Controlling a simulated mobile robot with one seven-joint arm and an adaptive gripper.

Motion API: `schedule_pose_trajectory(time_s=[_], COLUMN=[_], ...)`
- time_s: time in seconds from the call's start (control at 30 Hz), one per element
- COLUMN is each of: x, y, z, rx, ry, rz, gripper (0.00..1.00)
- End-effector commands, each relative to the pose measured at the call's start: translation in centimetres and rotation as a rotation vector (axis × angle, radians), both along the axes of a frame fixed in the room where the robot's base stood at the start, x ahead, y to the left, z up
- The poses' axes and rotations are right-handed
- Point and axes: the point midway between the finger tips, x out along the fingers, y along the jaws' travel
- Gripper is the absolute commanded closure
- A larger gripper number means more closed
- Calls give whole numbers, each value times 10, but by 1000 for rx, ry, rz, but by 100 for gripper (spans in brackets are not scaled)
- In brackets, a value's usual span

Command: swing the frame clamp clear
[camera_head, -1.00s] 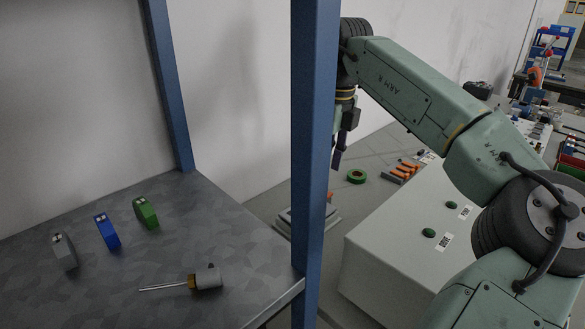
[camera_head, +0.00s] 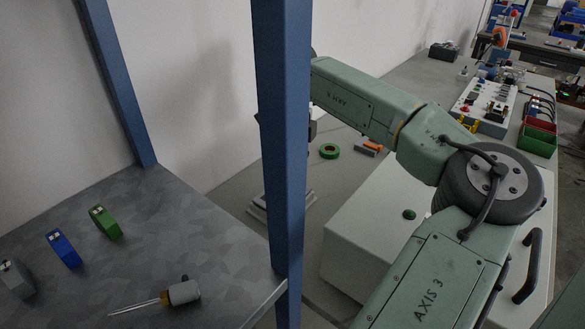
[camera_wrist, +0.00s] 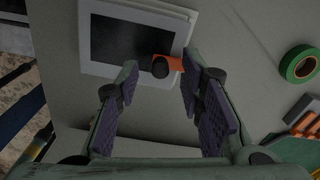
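The frame clamp, an orange piece with a dark round knob (camera_wrist: 160,68), sits at the lower right edge of a light grey frame (camera_wrist: 186,22) around a dark plate in the wrist view. My gripper (camera_wrist: 160,66) is open, its two purple-padded fingers apart, with the knob between the fingertips in the picture. I cannot tell whether either finger touches it. In the head view the gripper is mostly hidden behind the blue post, and only a corner of the pale frame base (camera_head: 256,212) shows beside the post.
The blue post (camera_head: 281,150) stands in front of my gripper in the head view. A green tape roll (camera_head: 329,151) and orange-handled tools (camera_head: 368,147) lie right of the frame. A white box (camera_head: 365,225) is nearer. A steel table (camera_head: 190,230) at left holds several small items.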

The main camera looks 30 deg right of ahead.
Motion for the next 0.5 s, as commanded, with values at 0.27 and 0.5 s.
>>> schedule_pose_trajectory(time_s=[0.27, 0.5], x=[0, 0], y=[0, 0], z=[-11, -11], rx=[0, 0], ry=[0, 0], rz=[0, 0], gripper=[65, 71])
